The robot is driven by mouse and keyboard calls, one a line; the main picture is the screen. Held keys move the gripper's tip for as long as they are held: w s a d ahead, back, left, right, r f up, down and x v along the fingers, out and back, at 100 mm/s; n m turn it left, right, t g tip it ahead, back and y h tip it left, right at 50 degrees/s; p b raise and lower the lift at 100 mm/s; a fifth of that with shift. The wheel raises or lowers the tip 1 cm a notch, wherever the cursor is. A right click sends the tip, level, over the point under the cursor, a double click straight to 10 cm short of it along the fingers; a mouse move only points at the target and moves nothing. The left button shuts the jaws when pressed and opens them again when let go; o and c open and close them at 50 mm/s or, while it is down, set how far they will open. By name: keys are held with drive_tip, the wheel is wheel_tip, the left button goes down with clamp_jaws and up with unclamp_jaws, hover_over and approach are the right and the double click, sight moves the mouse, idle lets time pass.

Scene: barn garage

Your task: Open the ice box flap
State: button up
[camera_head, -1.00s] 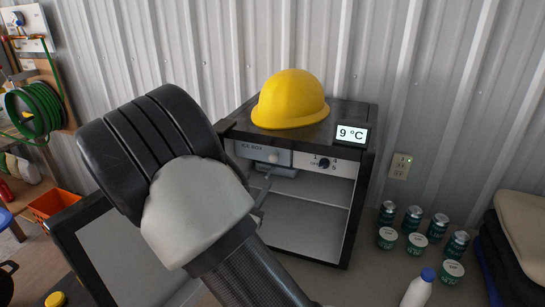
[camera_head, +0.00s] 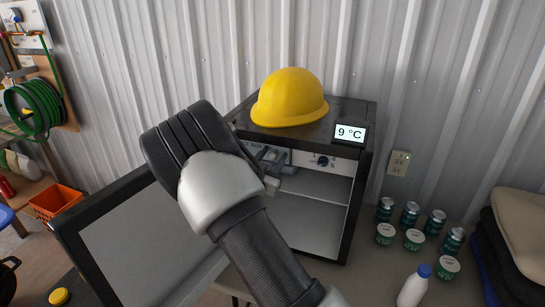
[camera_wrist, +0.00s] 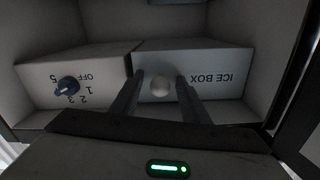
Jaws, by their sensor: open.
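The ice box flap (camera_wrist: 215,75) is a pale panel marked "ICE BOX" at the top inside of a small black fridge (camera_head: 345,225). It looks shut. Its round knob (camera_wrist: 160,87) shows upside down in the wrist view. My gripper (camera_wrist: 160,80) is open, with one finger on each side of the knob. I cannot tell whether either finger touches it. In the head view my gripper (camera_head: 271,168) is at the fridge's upper opening, and my arm hides much of the flap.
The fridge door (camera_head: 140,240) stands open to the left. A dial (camera_head: 323,161) sits right of the flap. A yellow hard hat (camera_head: 289,98) and a 9 °C display (camera_head: 351,133) are on top. Several cans (camera_head: 410,215) and a white bottle (camera_head: 413,290) stand to the right.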

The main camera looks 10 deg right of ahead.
clamp_jaws()
drive_tip(key=s+a+m+g+h+b, duration=0.3)
drive_tip(key=a+m+g+h, duration=0.2)
drive_tip(key=a+g+h, duration=0.1)
drive_tip(key=shift+s+a+m+g, duration=0.4)
drive_tip(key=shift+a, duration=0.05)
idle(0.3)
idle(0.3)
unclamp_jaws()
